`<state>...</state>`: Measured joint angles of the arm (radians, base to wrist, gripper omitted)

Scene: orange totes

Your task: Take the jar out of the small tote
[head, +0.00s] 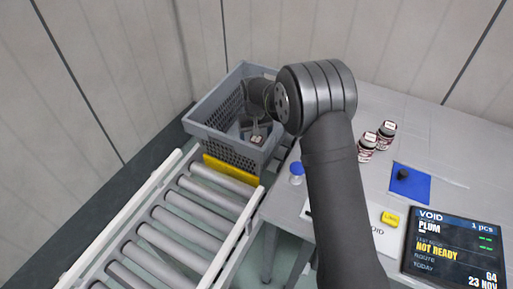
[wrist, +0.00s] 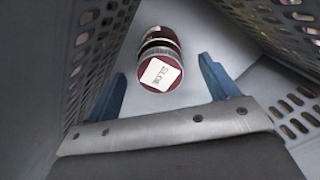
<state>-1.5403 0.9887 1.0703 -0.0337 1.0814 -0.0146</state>
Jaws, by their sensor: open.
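The tote is a grey crate with perforated walls (head: 205,105) in the head view, standing at the end of the roller conveyor. In the wrist view its slotted wall (wrist: 85,45) rises on the left and another on the right. A dark red jar (wrist: 157,42) is inside on the pale floor, its lid with a white label facing the camera. My gripper (wrist: 161,88) is open inside the tote, with one blue finger on either side of the jar's lid end. Whether the fingers touch it I cannot tell. In the head view my arm partly hides the tote's inside.
A yellow panel (head: 230,170) is at the tote's front, by the rollers (head: 190,210). A blue-capped bottle (head: 297,174) stands near the tote.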

